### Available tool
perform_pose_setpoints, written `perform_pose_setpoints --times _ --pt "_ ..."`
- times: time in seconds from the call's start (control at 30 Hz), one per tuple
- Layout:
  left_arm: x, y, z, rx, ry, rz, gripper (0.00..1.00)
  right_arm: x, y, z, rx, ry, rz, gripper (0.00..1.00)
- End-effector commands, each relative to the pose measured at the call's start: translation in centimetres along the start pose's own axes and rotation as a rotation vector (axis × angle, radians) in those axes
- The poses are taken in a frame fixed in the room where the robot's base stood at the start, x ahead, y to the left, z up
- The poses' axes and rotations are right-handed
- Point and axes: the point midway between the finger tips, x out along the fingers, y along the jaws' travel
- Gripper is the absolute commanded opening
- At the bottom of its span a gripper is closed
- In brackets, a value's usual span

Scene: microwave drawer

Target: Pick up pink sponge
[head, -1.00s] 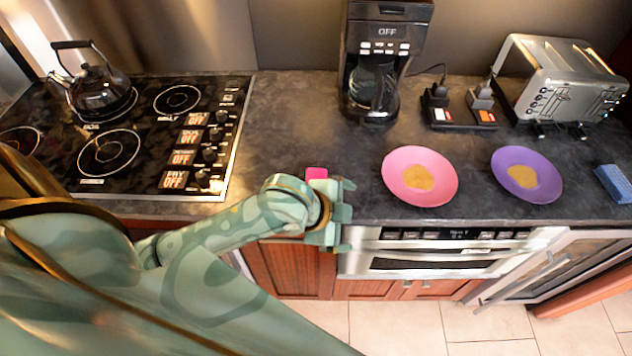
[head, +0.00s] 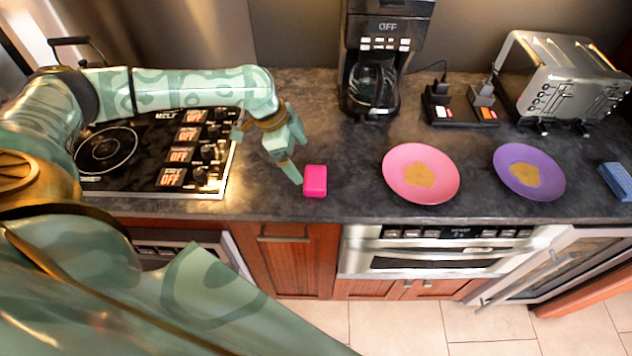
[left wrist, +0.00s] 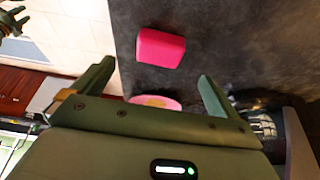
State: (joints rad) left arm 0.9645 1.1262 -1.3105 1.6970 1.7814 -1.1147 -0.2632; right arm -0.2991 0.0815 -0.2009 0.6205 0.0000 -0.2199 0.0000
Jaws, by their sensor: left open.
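The pink sponge (head: 315,181) lies on the dark counter near its front edge, between the stove and the pink plate. My left gripper (head: 298,160) is open and empty, just left of the sponge, with its fingers pointing towards it. In the left wrist view the sponge (left wrist: 160,48) lies beyond the open left fingers (left wrist: 156,70), roughly in line with the gap between them and apart from both. My right gripper is not in the head view. A small greenish part (left wrist: 10,22) at the left wrist view's corner may belong to it.
The pink plate (head: 440,165) and purple plate (head: 548,162) stand to the right, with a blue sponge (head: 615,181) beyond. The coffee maker (head: 375,90) and toaster (head: 565,85) stand at the back. The stove (head: 110,180) is under my left arm. The counter around the pink sponge is clear.

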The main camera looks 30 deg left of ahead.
Motion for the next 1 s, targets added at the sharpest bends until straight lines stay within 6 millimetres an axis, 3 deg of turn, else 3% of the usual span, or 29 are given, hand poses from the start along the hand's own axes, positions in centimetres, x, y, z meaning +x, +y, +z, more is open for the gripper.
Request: perform_pose_setpoints --times 0.1,0.37,0.6,0.9,1.0 --pt "2.6 0.0 0.0 0.000 0.000 0.002 0.98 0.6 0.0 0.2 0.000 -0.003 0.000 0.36" --pt "4.9 0.0 -0.2 0.002 0.000 0.000 0.98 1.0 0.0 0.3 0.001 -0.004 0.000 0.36" --pt "8.7 -0.1 -0.7 0.002 0.000 0.001 0.98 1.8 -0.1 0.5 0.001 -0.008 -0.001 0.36" --pt "9.2 -0.1 -0.7 0.001 0.000 -0.001 0.98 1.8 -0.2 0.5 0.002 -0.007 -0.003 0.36" --pt "9.2 -0.1 -0.7 0.001 0.000 -0.001 0.70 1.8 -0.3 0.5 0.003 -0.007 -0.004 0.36"
